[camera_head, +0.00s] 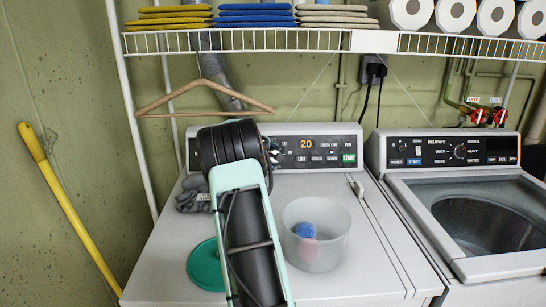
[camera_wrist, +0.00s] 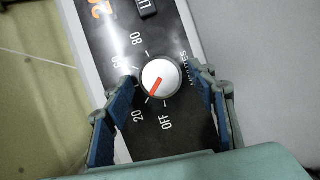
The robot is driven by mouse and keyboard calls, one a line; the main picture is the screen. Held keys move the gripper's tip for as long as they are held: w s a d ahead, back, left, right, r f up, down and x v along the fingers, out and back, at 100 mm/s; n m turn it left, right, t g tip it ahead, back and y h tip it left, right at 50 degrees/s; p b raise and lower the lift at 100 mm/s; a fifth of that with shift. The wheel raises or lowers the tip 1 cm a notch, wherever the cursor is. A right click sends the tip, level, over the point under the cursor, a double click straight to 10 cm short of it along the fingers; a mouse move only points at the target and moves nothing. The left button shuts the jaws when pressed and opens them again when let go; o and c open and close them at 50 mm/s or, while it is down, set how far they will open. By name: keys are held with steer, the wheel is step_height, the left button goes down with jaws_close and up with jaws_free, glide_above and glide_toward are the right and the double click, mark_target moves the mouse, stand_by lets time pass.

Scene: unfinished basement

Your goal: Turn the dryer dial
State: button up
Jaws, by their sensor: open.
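The dryer dial (camera_wrist: 161,78) is a round silver-white knob with a red pointer in the wrist view. Its pointer is turned down-left, toward the 20 mark; OFF is below and 80 above. My gripper (camera_wrist: 165,84) is open, with one blue-padded finger on each side of the dial. I cannot tell whether either finger touches it. In the head view, the dryer (camera_head: 160,262) is the left machine, and its panel (camera_head: 318,150) shows an orange 20.
On the dryer top stand a translucent tub (camera_head: 332,228) holding blue and pink items, a green lid (camera_head: 205,265) and grey gloves (camera_head: 190,195). A wooden hanger (camera_head: 165,104) hangs from the wire shelf (camera_head: 270,42) above. An open washer (camera_head: 415,190) stands at right.

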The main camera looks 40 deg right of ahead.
steer(key=v, duration=1.2)
steer(key=shift+w, duration=0.1)
